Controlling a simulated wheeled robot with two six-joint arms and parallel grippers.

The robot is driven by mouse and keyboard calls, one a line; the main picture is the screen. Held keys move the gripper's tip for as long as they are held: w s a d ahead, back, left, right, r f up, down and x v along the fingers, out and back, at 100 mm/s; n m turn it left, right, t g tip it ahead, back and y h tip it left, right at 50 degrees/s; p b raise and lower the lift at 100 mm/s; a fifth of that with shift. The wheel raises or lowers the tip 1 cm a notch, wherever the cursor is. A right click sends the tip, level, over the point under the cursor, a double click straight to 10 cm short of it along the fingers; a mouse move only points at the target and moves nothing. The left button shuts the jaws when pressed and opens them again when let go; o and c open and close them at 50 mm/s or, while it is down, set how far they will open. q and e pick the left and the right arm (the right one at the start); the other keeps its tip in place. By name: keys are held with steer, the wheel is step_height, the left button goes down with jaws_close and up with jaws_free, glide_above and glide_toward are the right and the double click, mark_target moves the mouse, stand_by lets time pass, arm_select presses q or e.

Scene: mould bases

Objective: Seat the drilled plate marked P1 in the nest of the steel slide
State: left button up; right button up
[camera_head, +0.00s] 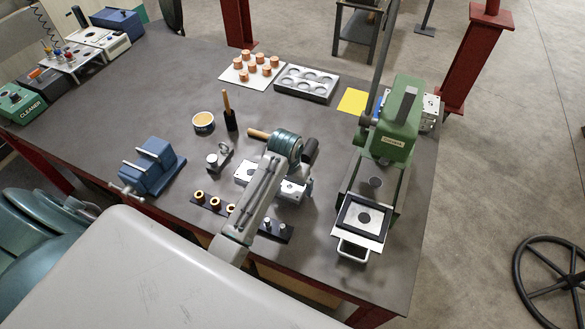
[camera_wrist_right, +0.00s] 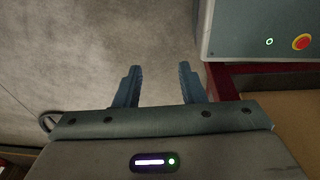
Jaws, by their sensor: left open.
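The steel slide (camera_head: 373,240) sticks out of the green press with its handle toward me. On it a dark square frame surrounds a paler square with a dark round centre. Pale drilled plates (camera_head: 293,189) lie on the bench left of the slide, partly hidden by my left arm; I cannot read a P1 mark. My left gripper (camera_head: 304,178) is open over these plates, mostly hidden behind its own wrist. I cannot tell whether it touches one. My right gripper (camera_wrist_right: 158,88) is open and empty in the right wrist view, above the floor.
The green press (camera_head: 397,130) stands over the slide's far end. A black rack with copper rings (camera_head: 200,196), a blue vise (camera_head: 150,168) and a tin (camera_head: 204,123) lie to the left. A grey tray (camera_head: 306,84) is at the back. The bench right of the slide is bare.

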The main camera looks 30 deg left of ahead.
arm_select(q)
steer(key=shift+s+f, duration=0.15)
steer(key=shift+s, duration=0.1)
steer(key=shift+c, duration=1.3)
steer(key=c, duration=0.7)
steer(key=shift+c, duration=1)
steer(key=shift+r, duration=1.05)
arm_select(e)
steer(key=shift+s+d, duration=0.1)
steer(key=shift+s, duration=1.25)
